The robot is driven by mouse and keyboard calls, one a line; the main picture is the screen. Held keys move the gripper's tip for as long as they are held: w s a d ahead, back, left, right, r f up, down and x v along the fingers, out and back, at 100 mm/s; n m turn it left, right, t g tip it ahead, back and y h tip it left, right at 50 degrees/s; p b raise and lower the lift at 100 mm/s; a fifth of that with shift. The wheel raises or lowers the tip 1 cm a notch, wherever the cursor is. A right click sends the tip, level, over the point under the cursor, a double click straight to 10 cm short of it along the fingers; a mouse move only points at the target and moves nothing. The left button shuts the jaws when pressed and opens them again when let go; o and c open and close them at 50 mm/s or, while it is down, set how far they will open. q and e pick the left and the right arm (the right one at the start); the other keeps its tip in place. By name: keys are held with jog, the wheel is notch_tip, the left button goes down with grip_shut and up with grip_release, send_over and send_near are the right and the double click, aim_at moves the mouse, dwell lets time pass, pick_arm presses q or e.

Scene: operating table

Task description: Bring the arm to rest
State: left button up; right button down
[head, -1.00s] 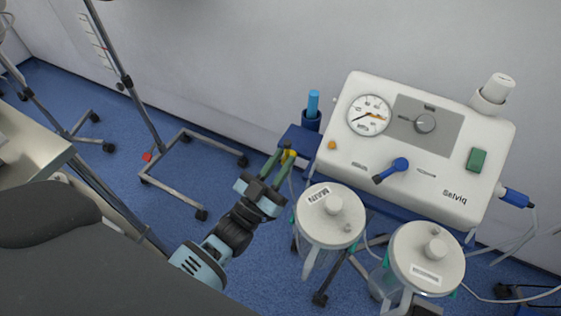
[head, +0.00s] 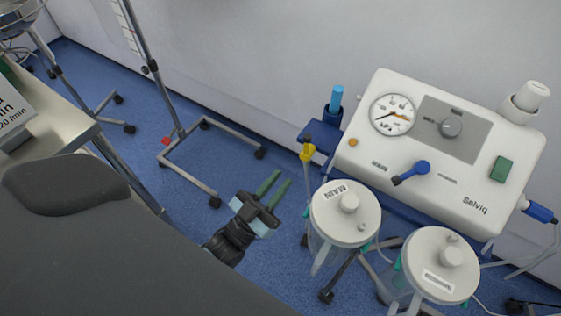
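My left gripper (head: 273,187) is near the middle of the head view, pointing up and to the right. Its two green fingers are parallel with a gap between them, and nothing shows in the gap. It is left of the suction unit and above the blue floor as seen from here. Its wrist is partly hidden behind the dark padded table (head: 110,240). My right gripper is not in the view.
A white suction unit (head: 480,190) with a gauge stands at the right, with two lidded jars (head: 345,212) (head: 438,265) in front. A yellow connector (head: 308,153) hangs at its left side. A wheeled stand (head: 185,160) is at the left. Blue floor (head: 245,110) lies between.

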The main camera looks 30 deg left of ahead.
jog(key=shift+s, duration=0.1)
